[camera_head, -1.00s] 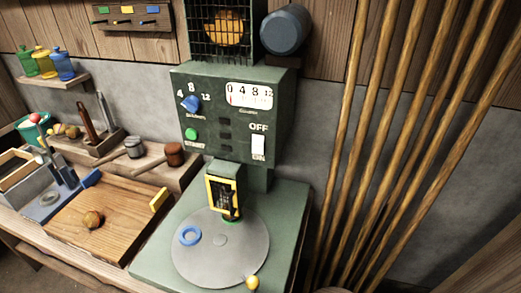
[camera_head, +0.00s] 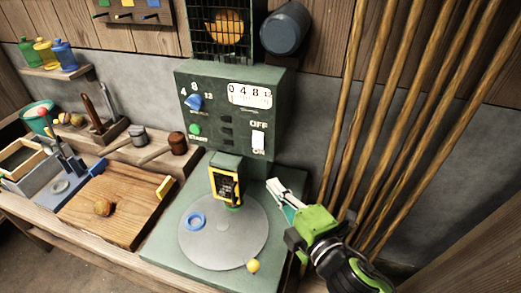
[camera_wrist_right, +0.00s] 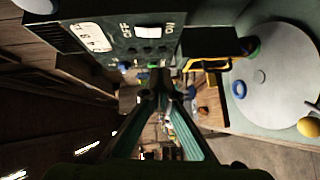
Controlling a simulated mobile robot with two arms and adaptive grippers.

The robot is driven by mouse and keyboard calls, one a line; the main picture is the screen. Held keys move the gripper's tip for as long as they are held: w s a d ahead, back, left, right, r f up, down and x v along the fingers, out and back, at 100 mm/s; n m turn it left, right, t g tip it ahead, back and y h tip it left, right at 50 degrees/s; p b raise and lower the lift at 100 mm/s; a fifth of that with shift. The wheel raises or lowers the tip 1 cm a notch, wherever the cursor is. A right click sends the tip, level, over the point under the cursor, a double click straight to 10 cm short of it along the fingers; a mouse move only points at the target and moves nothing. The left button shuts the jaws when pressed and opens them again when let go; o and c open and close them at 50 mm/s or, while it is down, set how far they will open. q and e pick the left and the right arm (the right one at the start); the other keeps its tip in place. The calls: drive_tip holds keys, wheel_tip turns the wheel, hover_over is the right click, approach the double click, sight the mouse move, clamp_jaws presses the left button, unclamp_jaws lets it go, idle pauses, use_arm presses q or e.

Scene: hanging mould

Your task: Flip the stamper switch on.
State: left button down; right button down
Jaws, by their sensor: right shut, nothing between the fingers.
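The stamper (camera_head: 222,110) is a dark green machine in the middle of the head view. Its white rocker switch (camera_head: 258,141) sits at the lower right of the front panel, between OFF above and ON below. I cannot tell which side is pressed in. The switch also shows at the top of the right wrist view (camera_wrist_right: 148,32), turned sideways. My right gripper (camera_head: 275,188) is shut and empty, below and slightly right of the switch, apart from it. In the wrist view its fingers meet at the tips (camera_wrist_right: 160,78). My left gripper is out of view.
A round grey turntable (camera_head: 225,238) with a blue ring (camera_head: 195,221) and a yellow ball (camera_head: 253,266) lies below the panel. Wooden poles (camera_head: 395,130) lean against the wall on the right. A wooden tray (camera_head: 125,192) is at the left.

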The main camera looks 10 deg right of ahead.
drive_tip(key=shift+a+r, duration=0.15)
drive_tip(key=shift+r, duration=0.2)
drive_tip(key=p, duration=0.4)
approach(254, 146)
drive_tip(key=w+a, duration=0.3)
drive_tip(key=a, duration=0.1)
drive_tip(key=shift+w+d+f+p, duration=0.15)
drive_tip(key=shift+w+d+f, duration=0.05)
drive_tip(key=shift+w+d, duration=0.45)
drive_tip(key=shift+w+d+f+p, duration=0.15)
drive_tip(key=shift+w+d+f, duration=0.05)
drive_tip(key=shift+w+d, duration=0.4)
